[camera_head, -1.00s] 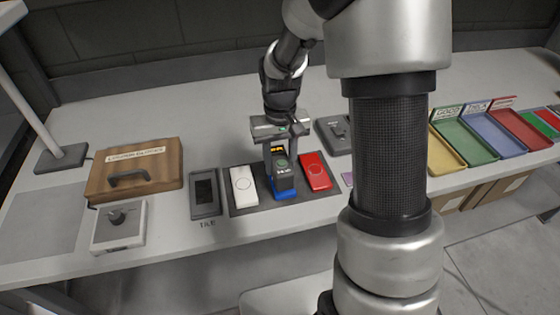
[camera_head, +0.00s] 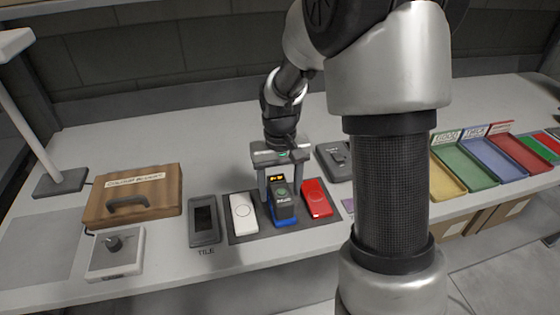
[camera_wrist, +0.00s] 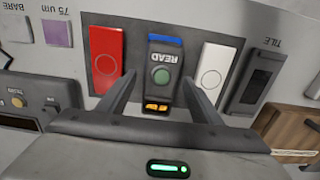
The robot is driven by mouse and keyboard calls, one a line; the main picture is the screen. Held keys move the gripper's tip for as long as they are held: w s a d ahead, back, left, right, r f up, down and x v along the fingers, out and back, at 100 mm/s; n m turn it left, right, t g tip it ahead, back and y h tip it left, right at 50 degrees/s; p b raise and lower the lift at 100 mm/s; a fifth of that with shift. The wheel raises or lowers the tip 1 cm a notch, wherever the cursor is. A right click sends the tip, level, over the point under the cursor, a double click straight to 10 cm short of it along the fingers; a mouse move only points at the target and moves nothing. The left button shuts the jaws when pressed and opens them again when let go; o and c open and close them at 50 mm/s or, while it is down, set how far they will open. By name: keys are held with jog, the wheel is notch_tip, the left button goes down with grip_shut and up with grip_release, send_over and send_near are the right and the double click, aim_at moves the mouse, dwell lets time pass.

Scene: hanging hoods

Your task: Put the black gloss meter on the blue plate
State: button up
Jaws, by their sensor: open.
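The black gloss meter (camera_head: 284,204), with a green button and an orange display, sits upright on the blue plate (camera_head: 286,223). Most of the blue plate is hidden under the meter; its blue edge shows in front. In the wrist view the meter (camera_wrist: 162,75) covers the blue plate (camera_wrist: 166,40) except for a strip at the top. My gripper (camera_head: 282,190) is open, with one finger on each side of the meter. In the wrist view my gripper's fingers (camera_wrist: 158,92) stand apart from the meter, with gaps on both sides.
A white plate (camera_head: 243,213) and a red plate (camera_head: 317,198) flank the blue one on a dark mat (camera_head: 236,238). To the left are a grey tile holder (camera_head: 204,220), a wooden case (camera_head: 150,198) and a knobbed box (camera_head: 115,253). Coloured trays (camera_head: 466,160) stand at right.

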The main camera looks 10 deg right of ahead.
notch_tip(320, 180, up, 16)
jog(key=p, duration=0.2)
jog(key=shift+r, duration=0.15)
